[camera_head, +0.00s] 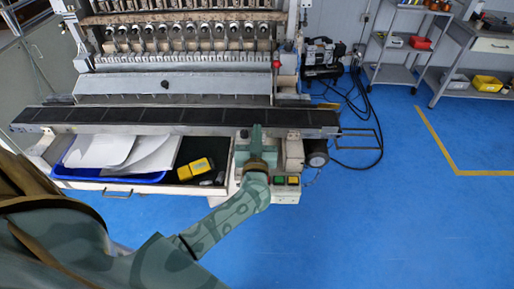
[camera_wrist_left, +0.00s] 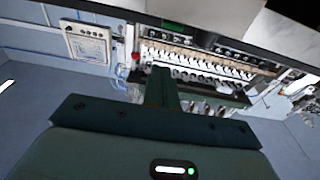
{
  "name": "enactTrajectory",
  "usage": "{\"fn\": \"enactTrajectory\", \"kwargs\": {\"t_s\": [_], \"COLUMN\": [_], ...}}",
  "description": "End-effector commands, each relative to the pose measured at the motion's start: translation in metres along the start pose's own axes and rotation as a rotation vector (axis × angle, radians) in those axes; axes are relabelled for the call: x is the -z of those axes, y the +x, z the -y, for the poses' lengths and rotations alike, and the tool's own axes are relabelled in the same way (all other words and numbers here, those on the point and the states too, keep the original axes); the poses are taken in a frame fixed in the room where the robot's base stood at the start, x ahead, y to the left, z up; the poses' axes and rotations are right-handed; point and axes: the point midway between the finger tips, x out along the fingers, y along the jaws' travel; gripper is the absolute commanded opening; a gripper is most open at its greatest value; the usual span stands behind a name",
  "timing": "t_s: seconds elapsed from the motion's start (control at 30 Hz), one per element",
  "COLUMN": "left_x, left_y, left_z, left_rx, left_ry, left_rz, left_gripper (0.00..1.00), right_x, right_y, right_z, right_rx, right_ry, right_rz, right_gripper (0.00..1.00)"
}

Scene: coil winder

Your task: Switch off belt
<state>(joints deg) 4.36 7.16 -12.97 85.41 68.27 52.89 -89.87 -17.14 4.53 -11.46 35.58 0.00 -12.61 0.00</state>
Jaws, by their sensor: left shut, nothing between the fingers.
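The belt (camera_head: 120,116) is a long dark band running across the front of the coil winder (camera_head: 180,84). A small switch box on the machine front, below the belt's right part, carries a green button (camera_head: 279,181) and a yellowish button with some red (camera_head: 293,181). My left gripper (camera_head: 256,133) is shut and empty, just in front of the belt's right part and above and left of the buttons. Its shut fingers also show in the left wrist view (camera_wrist_left: 161,82), pointing at the machine. I cannot tell whether it touches anything. My right gripper is not in view.
A blue tray (camera_head: 66,176) with white sheets (camera_head: 110,150) and a yellow device (camera_head: 194,169) lie left of my left arm. A dark motor (camera_head: 316,153) and a metal frame (camera_head: 362,146) stick out at the right. The blue floor (camera_head: 400,230) is clear at front right.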

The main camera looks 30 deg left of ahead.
Motion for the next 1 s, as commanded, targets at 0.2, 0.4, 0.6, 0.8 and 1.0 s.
{"fn": "enactTrajectory", "kwargs": {"t_s": [0.2, 0.4, 0.6, 0.8, 1.0], "left_x": [-0.021, -0.037, -0.038, -0.038, -0.049], "left_y": [0.020, 0.013, 0.012, 0.012, 0.007], "left_z": [0.000, 0.000, 0.000, 0.000, 0.000], "left_rx": [-0.002, -0.002, -0.001, -0.001, 0.000], "left_ry": [0.004, 0.002, 0.000, 0.001, 0.004], "left_rz": [0.004, 0.002, 0.000, 0.000, 0.005], "left_gripper": [0.00, 0.00, 0.00, 0.00, 0.00], "right_x": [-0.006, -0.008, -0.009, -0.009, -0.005], "right_y": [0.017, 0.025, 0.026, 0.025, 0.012], "right_z": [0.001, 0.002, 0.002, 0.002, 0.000], "right_rx": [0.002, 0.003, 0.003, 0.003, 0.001], "right_ry": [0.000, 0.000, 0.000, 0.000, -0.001], "right_rz": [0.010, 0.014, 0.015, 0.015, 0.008], "right_gripper": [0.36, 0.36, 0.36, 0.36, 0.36]}}
